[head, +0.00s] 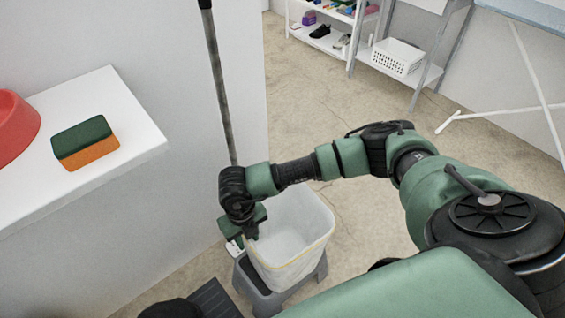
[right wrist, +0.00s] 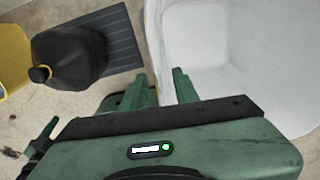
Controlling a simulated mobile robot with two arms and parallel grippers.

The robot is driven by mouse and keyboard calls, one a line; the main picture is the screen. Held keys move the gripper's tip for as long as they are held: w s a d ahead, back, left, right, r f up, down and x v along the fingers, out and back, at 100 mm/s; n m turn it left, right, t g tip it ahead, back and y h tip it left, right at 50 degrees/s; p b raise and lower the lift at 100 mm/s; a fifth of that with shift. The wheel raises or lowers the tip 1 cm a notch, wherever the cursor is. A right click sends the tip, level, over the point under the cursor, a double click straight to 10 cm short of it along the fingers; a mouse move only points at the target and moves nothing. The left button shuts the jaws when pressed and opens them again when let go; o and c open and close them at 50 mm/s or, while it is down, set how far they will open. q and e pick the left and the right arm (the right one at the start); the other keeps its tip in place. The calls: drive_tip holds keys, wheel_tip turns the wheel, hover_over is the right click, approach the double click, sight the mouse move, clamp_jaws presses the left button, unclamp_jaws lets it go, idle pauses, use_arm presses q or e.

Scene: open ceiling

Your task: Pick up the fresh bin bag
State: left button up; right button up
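A white, open-topped bag (head: 290,240), shaped like a bin with a yellowish line under its rim, stands upright on a grey stool (head: 318,275). It looks like the fresh bin bag. My right gripper (head: 252,232) is at its left rim. In the right wrist view the gripper (right wrist: 162,88) is open, with one finger on each side of the bag's wall (right wrist: 158,45). The fingers look apart from each other, with the wall between them; contact is hard to tell. My left gripper is not in view.
A black knotted bag (right wrist: 72,58) sits by a yellow container (right wrist: 12,55) and a dark ribbed mat (right wrist: 112,42). A white ledge (head: 105,95) holds a sponge (head: 85,142) and a red bowl (head: 12,125). A pole (head: 220,90) leans at the wall.

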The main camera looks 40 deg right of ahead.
drive_tip(key=shift+c, duration=0.3)
clamp_jaws()
idle(1.1)
